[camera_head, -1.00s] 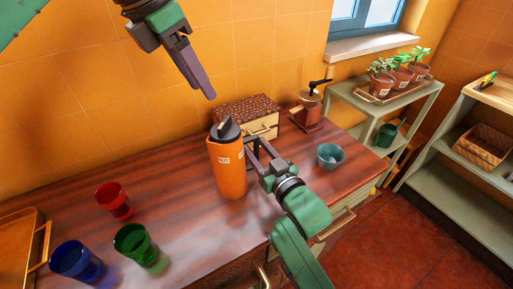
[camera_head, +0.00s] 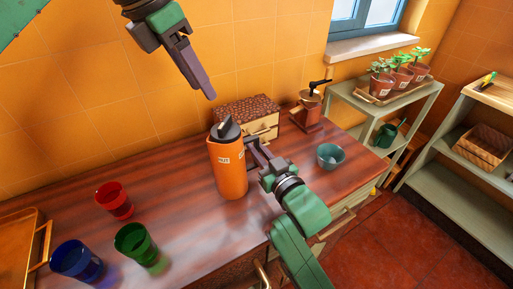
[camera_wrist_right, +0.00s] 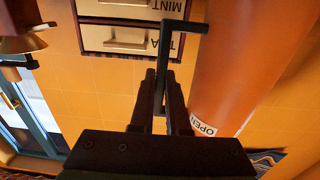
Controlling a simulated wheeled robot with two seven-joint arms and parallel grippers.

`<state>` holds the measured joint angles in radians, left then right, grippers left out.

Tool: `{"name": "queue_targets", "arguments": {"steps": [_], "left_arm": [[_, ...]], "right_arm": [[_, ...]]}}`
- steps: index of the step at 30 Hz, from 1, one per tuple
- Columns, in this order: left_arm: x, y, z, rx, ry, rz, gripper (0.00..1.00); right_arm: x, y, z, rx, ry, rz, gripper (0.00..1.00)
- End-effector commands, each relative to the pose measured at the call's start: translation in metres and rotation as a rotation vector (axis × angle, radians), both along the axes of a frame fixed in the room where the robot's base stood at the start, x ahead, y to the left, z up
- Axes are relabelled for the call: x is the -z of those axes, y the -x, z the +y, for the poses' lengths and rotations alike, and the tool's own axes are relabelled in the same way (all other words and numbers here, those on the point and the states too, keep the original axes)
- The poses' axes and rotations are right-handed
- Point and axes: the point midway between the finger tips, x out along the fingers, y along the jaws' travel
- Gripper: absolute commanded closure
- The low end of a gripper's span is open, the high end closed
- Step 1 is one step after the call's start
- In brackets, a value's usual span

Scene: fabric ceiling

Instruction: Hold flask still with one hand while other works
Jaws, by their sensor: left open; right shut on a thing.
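The orange flask (camera_head: 228,172) stands upright on the wooden counter, with a dark grey lid and a small label. In the right wrist view its orange body (camera_wrist_right: 232,70) fills the right side. My right gripper (camera_head: 256,156) is at the flask's right side, shut on its dark handle. In the right wrist view the fingers (camera_wrist_right: 161,82) close on the handle's bar, beside the body. My left gripper (camera_head: 207,92) hangs in the air above and left of the flask, apart from it. It is open and empty, seen nearly edge-on.
Red (camera_head: 115,200), green (camera_head: 136,246) and blue (camera_head: 76,262) cups stand at the counter's left, near a wooden tray (camera_head: 20,245). A small drawer box (camera_head: 262,130), a grinder (camera_head: 308,112) and a teal bowl (camera_head: 330,156) stand behind and right of the flask.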

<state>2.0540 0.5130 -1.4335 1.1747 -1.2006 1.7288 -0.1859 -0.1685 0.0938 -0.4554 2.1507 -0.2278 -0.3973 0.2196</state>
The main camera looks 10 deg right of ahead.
Motion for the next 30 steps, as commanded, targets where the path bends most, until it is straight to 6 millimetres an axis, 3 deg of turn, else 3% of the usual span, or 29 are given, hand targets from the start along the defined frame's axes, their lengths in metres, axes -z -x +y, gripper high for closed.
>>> {"name": "queue_targets", "arguments": {"steps": [25, 27, 30], "left_arm": [[0.0001, 0.0000, 0.0000, 0.000, 0.000, 0.000, 0.50], [0.0000, 0.0002, -0.0002, -0.002, 0.000, 0.000, 0.55], [-0.0018, 0.0046, -0.0030, -0.061, -0.009, 0.001, 0.55]], "right_arm": [[0.0008, 0.0001, 0.0002, 0.000, 0.001, 0.002, 1.00], [0.0008, 0.0001, 0.0002, 0.000, 0.001, 0.002, 1.00], [0.0008, 0.0001, 0.0002, 0.000, 0.001, 0.002, 1.00]]}}
